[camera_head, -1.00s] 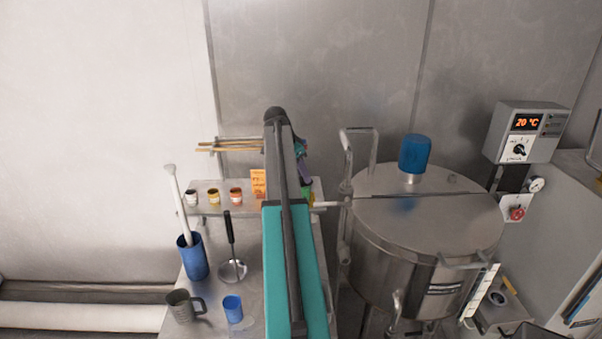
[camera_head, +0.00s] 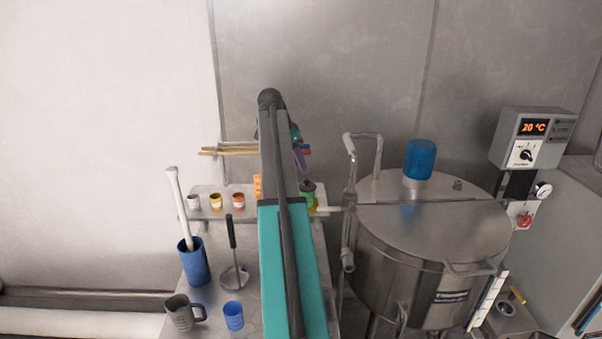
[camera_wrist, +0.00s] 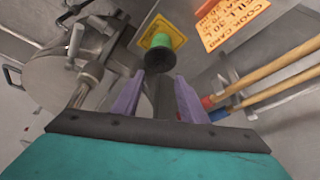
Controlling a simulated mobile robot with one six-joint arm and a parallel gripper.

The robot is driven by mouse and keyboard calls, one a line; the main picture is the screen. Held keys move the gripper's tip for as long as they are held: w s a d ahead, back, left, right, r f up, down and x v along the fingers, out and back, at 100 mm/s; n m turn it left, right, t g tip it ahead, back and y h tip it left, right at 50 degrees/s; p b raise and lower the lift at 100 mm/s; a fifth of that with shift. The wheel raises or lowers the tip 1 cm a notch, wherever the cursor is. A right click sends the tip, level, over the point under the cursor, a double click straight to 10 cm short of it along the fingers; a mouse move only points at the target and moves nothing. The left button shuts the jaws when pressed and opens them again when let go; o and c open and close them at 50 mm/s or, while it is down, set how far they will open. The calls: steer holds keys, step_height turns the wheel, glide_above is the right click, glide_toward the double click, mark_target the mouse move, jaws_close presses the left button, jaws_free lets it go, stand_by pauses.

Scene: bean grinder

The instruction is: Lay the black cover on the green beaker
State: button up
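The green beaker (camera_head: 307,199) stands on the shelf just right of my arm, partly hidden by it. The black cover (camera_head: 308,186) rests on top of the beaker and looks about level. In the wrist view the black cover (camera_wrist: 160,58) shows just beyond the fingertips, with the green beaker (camera_wrist: 168,39) behind it. My gripper (camera_wrist: 160,75) is open; its two purple fingers stand apart, with nothing held between them. In the head view my gripper (camera_head: 301,156) is above the cover, mostly hidden behind the arm.
Small jars (camera_head: 216,201) stand on the shelf left of my arm, with an orange card (camera_wrist: 232,22) nearby. Wooden-handled tools (camera_head: 235,151) hang on the wall. A large steel vessel (camera_head: 435,230) stands at right; a blue container (camera_head: 195,262) and mug (camera_head: 183,312) are below left.

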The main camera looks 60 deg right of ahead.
steer(key=b+v, duration=0.1)
steer(key=v, duration=0.5)
steer(key=shift+r+b, duration=0.15)
steer(key=shift+b, duration=0.2)
steer(key=shift+w+a, duration=0.15)
stand_by(0.5)
